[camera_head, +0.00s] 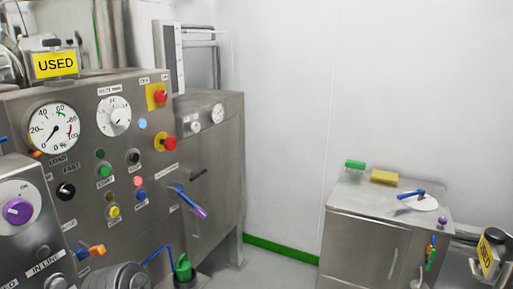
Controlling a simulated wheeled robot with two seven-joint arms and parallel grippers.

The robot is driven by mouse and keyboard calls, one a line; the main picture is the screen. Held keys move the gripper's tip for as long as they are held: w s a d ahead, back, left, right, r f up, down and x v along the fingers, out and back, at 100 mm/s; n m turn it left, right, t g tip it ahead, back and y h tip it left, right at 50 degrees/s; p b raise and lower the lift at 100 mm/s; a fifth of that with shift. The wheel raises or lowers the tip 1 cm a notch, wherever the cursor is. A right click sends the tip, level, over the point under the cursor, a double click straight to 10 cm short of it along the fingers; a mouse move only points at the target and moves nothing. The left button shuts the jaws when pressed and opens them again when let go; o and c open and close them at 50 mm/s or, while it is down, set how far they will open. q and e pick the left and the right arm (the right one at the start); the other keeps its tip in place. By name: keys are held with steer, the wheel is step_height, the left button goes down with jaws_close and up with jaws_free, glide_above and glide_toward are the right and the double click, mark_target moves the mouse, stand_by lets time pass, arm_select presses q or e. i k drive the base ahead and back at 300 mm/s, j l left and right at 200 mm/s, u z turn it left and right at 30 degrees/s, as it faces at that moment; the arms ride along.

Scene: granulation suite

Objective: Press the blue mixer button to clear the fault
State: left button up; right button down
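The mixer's steel control panel (80,125) fills the left of the head view, seen at an angle. A small blue button (140,195) sits low on it, just under a pinkish-red round lamp or button (138,181). A light-blue round lamp or button (142,124) is higher up, beside the white dial. The labels by the blue button are too small to read. Neither of my grippers shows in this view, and nothing is seen touching the blue button.
Close to the blue button are a green button (104,170), a yellow button (113,212) and a black button (134,156). Red mushroom buttons (169,143) are above. A purple-tipped blue lever (190,203) sticks out at right.

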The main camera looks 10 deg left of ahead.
mark_target(141, 195)
steer(key=u, duration=1.35)
